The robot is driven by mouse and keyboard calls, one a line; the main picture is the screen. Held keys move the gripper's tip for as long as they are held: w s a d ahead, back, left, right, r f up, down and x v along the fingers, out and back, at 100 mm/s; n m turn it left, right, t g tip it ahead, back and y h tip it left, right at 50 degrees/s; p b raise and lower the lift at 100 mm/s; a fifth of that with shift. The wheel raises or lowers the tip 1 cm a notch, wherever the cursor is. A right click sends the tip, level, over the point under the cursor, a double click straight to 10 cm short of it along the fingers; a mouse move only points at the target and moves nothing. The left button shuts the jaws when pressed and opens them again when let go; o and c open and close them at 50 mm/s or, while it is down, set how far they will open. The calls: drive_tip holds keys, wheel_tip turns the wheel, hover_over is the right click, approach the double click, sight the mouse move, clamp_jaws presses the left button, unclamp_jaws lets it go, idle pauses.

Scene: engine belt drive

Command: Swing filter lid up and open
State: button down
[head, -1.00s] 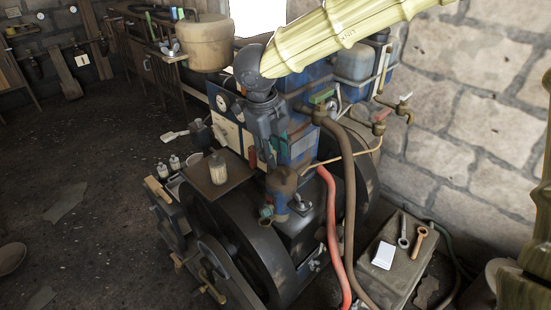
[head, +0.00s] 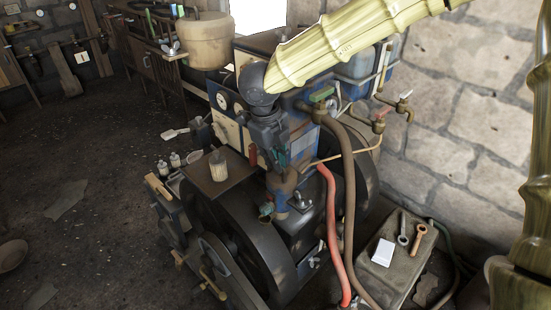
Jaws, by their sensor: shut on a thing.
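The filter (head: 281,204) is a small blue and brown pot low on the front of the engine, between the big flywheel and the red hose. Its brown lid (head: 286,183) shows just below my gripper (head: 275,167), partly hidden by the fingers. My dark gripper reaches down from the upper right on the pale yellow arm. Its fingers are shut at the lid's top edge. The lid seems tilted, but how far it is open is hard to tell at this size.
A dark flywheel (head: 243,235) stands left of the filter. A red hose (head: 333,230) and a brown hose (head: 348,205) hang to its right. A bench (head: 400,270) with wrenches is at the lower right.

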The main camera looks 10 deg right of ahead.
sight(291, 166)
drive_tip(key=shift+r, duration=0.1)
drive_tip(key=shift+w+d+r+p, duration=0.1)
drive_tip(key=shift+d+r+p, duration=0.15)
drive_tip(key=shift+p, duration=0.65)
drive_tip(key=y+p, duration=0.1)
drive_tip(key=p, duration=0.1)
drive_tip(key=shift+w+d+r+g+p, duration=0.3)
drive_tip(key=shift+d+r, duration=0.05)
drive_tip(key=d+p, duration=0.1)
drive_tip(key=p, duration=0.1)
drive_tip(key=w+d+r+p, duration=0.1)
drive_tip(key=p, duration=0.1)
drive_tip(key=shift+w+d+r, duration=0.15)
drive_tip(key=shift+w, duration=0.05)
drive_tip(key=shift+w+d+p, duration=0.25)
drive_tip(key=shift+d+p, duration=0.25)
drive_tip(key=shift+p, duration=0.1)
drive_tip(key=shift+w+d+f, duration=0.1)
drive_tip(key=shift+d+f, duration=0.1)
